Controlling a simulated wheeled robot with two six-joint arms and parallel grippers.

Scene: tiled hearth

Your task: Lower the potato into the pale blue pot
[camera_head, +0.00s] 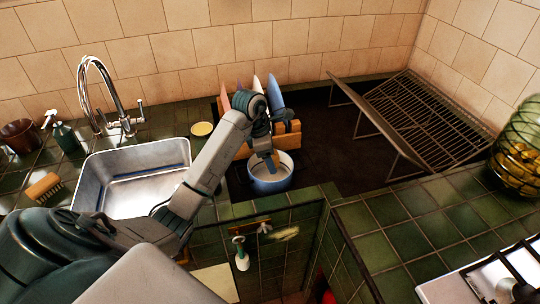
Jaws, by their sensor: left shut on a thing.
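The pale blue pot (270,187) stands on the dark surface near the middle, with its light inside facing up. My left gripper (273,160) points down over the pot's opening, with its fingertips at about the rim. It is shut on the potato, which is mostly hidden by the fingers and hard to make out at this size. How deep the potato sits relative to the rim is not clear. My right gripper is not in view.
A wooden rack (294,136) with upright plates stands close behind the pot. A metal wire rack (432,105) leans at the right. The sink (130,205) with its tap (100,90) is at the left. A glass jar (520,150) stands far right.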

